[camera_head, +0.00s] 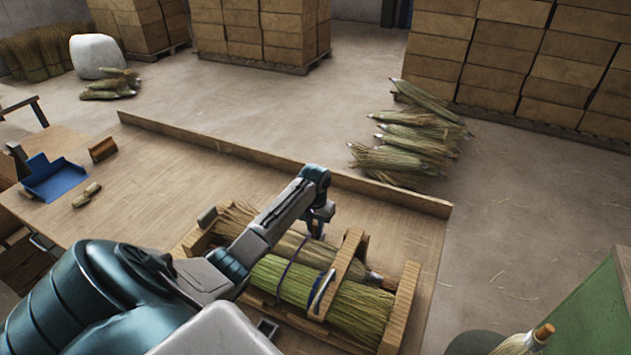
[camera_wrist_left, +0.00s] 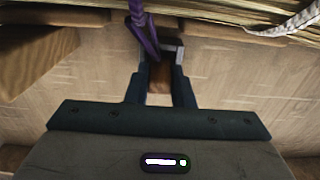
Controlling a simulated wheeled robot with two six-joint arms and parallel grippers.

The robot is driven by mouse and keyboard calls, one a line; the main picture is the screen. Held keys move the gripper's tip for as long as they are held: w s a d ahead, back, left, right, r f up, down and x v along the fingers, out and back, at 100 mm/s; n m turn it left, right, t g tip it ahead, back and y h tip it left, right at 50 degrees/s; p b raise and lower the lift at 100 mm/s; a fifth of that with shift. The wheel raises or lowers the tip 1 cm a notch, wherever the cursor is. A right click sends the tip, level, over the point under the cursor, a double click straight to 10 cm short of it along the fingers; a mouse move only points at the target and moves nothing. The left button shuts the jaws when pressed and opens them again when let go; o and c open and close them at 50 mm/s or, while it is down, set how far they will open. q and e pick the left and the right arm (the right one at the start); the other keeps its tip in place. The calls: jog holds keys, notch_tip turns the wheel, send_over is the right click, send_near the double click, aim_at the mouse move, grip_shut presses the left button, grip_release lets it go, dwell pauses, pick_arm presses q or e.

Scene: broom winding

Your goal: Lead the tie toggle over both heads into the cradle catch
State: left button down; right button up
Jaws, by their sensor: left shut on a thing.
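Two broom heads lie side by side in a wooden cradle (camera_head: 401,308) on the bench: a green head (camera_head: 345,308) at the front and a tan head (camera_head: 312,250) behind it. A purple tie (camera_head: 288,268) crosses the green head. My left gripper (camera_head: 319,232) is just beyond the tan head, pointing down. In the left wrist view my left gripper (camera_wrist_left: 160,75) is shut on a small brown toggle (camera_wrist_left: 160,84), with the purple tie (camera_wrist_left: 141,30) running up from it toward the bristles. The toggle is hidden in the head view. I cannot make out the cradle catch for certain.
A wooden crossbar (camera_head: 344,268) spans the cradle, with a pale strap (camera_head: 319,292) beside it. The bench has a raised back edge (camera_head: 400,198). A blue tray (camera_head: 54,178) and small wooden pieces (camera_head: 87,195) lie left. The bench between is clear.

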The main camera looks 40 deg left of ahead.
pick_arm(q)
jog(key=shift+f, duration=0.1)
dwell(0.3)
jog(key=c, duration=1.2)
grip_release()
notch_tip(320, 180, up, 9)
jog(key=b, duration=0.2)
jog(key=shift+b, duration=0.3)
jog(key=shift+r, duration=0.9)
